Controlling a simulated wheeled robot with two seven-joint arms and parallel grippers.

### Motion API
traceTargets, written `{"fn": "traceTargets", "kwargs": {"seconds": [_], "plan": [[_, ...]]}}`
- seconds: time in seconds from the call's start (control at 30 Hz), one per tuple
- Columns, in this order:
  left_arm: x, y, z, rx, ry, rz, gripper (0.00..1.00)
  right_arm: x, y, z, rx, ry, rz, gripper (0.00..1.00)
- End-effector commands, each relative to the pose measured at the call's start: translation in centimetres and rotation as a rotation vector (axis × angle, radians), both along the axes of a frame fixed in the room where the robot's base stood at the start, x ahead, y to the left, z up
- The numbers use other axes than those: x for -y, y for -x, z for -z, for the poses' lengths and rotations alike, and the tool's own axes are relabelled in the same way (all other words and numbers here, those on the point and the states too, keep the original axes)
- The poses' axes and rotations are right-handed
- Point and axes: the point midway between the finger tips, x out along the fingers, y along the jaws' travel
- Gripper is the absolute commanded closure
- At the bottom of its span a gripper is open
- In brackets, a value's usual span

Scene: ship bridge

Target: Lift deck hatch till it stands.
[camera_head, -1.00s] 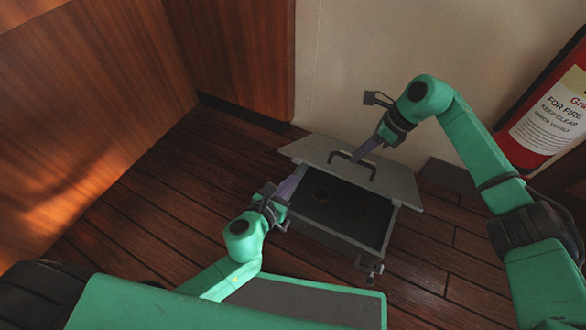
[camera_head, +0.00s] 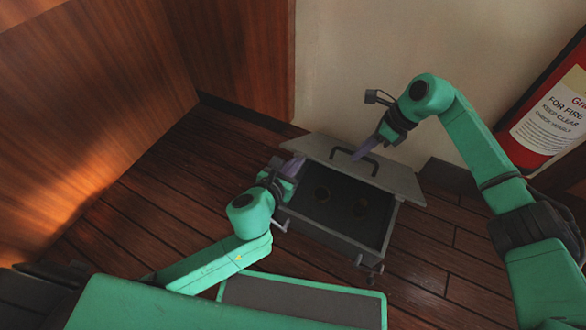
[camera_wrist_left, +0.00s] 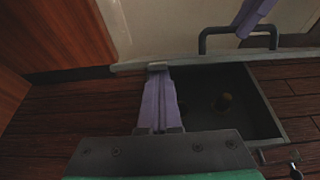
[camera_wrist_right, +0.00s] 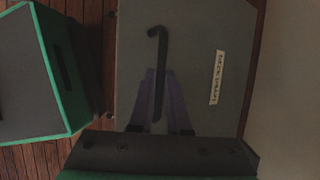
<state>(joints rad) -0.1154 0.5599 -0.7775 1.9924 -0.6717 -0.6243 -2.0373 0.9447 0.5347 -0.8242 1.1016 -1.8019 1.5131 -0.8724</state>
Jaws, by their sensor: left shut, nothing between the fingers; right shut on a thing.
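The grey deck hatch lid (camera_head: 400,182) is tilted partly up above its dark opening, its far side toward the wall. My right gripper (camera_head: 358,157) is shut on the dark bar handle (camera_head: 374,166) of the lid. The right wrist view shows the fingers (camera_wrist_right: 160,88) around the handle (camera_wrist_right: 158,50), with a small label (camera_wrist_right: 217,78) beside it. My left gripper (camera_head: 295,163) is shut and empty at the lid's left end, over the opening's edge. In the left wrist view its fingertips (camera_wrist_left: 158,72) are by the lid's free edge (camera_wrist_left: 200,60); contact is unclear.
The hatch box (camera_head: 330,238) has a raised rim and dark items (camera_head: 322,194) inside. A latch (camera_head: 372,270) sits at its front right corner.

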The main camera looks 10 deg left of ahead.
Motion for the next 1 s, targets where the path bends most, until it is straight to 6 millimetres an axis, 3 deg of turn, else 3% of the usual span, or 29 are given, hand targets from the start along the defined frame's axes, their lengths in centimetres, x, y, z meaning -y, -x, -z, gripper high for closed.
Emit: {"fn": "traceTargets", "kwargs": {"seconds": [0.1,0.13,0.2,1.0], "plan": [[-0.02,-0.42,-0.79,0.021,0.005,-0.001,1.0,0.15,0.52,0.95,-0.019,0.015,-0.005,1.0],[-0.02,-0.43,-0.82,0.022,0.005,0.0,1.0,0.15,0.56,0.96,-0.02,0.016,-0.005,0.74],[-0.01,-0.42,-0.82,0.021,0.006,-0.001,1.0,0.09,0.57,0.9,-0.021,0.014,-0.006,0.55],[-0.02,-0.25,-0.56,0.014,0.003,-0.001,1.0,0.02,0.33,0.02,-0.011,0.005,-0.007,0.55]]}}
